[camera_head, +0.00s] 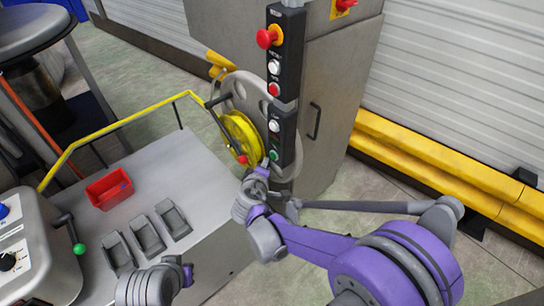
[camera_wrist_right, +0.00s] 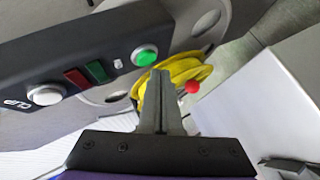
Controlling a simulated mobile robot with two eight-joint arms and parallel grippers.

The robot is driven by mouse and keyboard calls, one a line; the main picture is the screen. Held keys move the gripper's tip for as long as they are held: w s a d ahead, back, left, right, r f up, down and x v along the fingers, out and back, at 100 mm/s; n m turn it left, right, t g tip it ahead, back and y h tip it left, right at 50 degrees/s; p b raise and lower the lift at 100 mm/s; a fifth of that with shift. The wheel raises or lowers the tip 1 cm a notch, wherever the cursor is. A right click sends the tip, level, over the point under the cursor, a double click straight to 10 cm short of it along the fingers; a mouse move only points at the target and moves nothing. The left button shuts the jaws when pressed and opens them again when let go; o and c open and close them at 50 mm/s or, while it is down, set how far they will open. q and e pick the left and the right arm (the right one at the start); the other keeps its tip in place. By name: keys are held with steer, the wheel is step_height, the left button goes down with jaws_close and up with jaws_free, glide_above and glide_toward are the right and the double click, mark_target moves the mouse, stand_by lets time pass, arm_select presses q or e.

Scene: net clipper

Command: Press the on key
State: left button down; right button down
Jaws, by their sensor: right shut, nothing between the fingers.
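The black control post (camera_head: 283,150) stands upright on the grey cabinet. Its lower panel has a white button (camera_head: 274,126) and, below it, a green button (camera_head: 273,155). In the right wrist view, the green button (camera_wrist_right: 145,56) sits on the black panel, near a red and a green rectangle and a white button (camera_wrist_right: 45,94) marked CLIP. No "on" label is readable. My right gripper (camera_head: 265,163) is shut and empty, its tips close beside the green button. The tips (camera_wrist_right: 160,73) show just right of it; contact cannot be told. Only a link of my left arm shows; its gripper is out of sight.
The upper panel carries a red mushroom button (camera_head: 268,38), a white button and a red button. A yellow reel (camera_head: 242,138) with a red-knobbed crank is left of the post. A grey bench holds a red tray (camera_head: 109,189). A yellow rail (camera_head: 120,125) runs along its edge.

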steer(key=shift+d, duration=0.15)
steer(key=shift+w+d, duration=0.2)
steer(key=shift+w, duration=0.05)
steer(key=shift+w+d, duration=0.25)
steer(key=shift+d, duration=0.1)
stand_by(0.8)
steer(key=shift+s+a, duration=0.55)
steer(key=shift+a, duration=0.1)
steer(key=shift+a, duration=0.15)
steer(key=s+a, duration=0.1)
steer(key=a, duration=0.1)
steer(key=s+a, duration=0.1)
steer(key=s, duration=0.1)
steer(key=shift+a+b, duration=0.3)
steer(key=shift+a, duration=0.1)
stand_by(0.6)
